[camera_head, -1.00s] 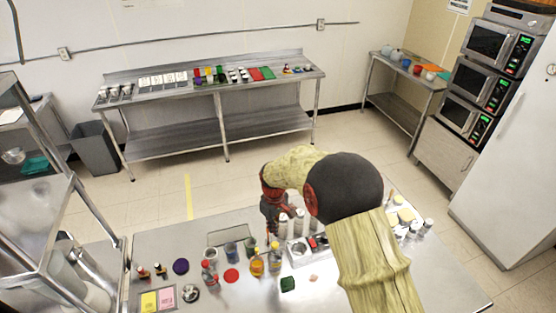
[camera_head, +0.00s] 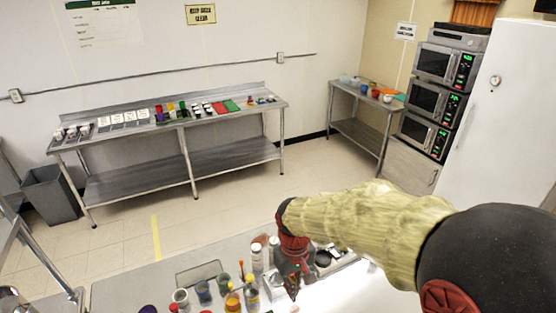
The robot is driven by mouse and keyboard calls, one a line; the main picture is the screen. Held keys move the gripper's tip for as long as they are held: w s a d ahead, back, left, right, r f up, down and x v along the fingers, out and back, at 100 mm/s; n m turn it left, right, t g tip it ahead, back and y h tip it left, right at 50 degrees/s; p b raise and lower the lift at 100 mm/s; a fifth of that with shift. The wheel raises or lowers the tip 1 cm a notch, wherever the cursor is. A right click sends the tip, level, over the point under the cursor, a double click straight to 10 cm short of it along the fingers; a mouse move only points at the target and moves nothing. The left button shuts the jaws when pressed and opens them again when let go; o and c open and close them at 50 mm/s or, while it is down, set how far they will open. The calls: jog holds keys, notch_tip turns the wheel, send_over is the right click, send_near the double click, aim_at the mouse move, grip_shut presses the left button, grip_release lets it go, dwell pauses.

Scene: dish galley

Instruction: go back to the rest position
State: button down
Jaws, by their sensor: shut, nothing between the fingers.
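My gripper (camera_head: 292,284) shows in the head view at the lower middle, above the near steel table (camera_head: 130,290). It is dark, hangs at the end of my sleeved arm and points down. It is shut and holds nothing. White-topped bottles (camera_head: 257,257) stand just left of it, and an amber bottle (camera_head: 232,302) stands lower left. I cannot tell whether the gripper touches any of them. My arm hides much of the table's right side.
Cups (camera_head: 203,291) and a dark flat tray (camera_head: 199,273) are on the near table. A long steel table (camera_head: 230,165) with several items stands at the back wall. A grey bin (camera_head: 50,195) is at left, stacked ovens (camera_head: 435,100) at right. The floor between is clear.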

jog(key=s+d+m+t+b, duration=0.4)
jog(key=s+d+t+b, duration=0.2)
jog(key=s+d+b, duration=0.9)
jog(key=shift+m+b, duration=0.4)
jog(key=shift+b, duration=0.3)
